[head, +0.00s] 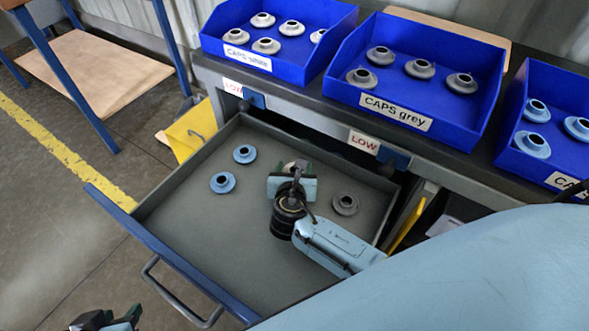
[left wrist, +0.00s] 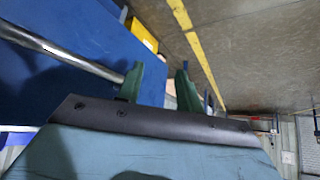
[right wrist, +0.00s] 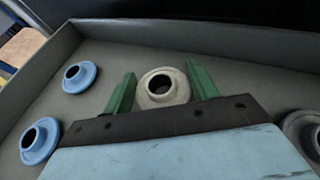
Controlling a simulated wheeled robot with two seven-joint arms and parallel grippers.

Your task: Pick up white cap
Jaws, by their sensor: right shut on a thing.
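An open grey drawer (head: 185,235) holds several caps. A white cap (right wrist: 165,98) lies between the green fingers of my right gripper (right wrist: 161,75), which is shut on it. In the head view this gripper (head: 291,170) is low in the drawer, and its body partly hides the white cap (head: 297,165). Two blue caps (head: 244,154) (head: 222,182) lie to its left and a grey cap (head: 345,203) to its right. My left gripper (left wrist: 160,75) is open and empty in front of the drawer; it shows at the bottom edge of the head view (head: 108,320).
Blue bins of white caps (head: 245,60), grey caps (head: 395,122) and blue caps (head: 545,170) stand on the bench above the drawer. A yellow bin (head: 190,130) is left of the drawer. The drawer's front floor is clear. The drawer walls surround my right gripper.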

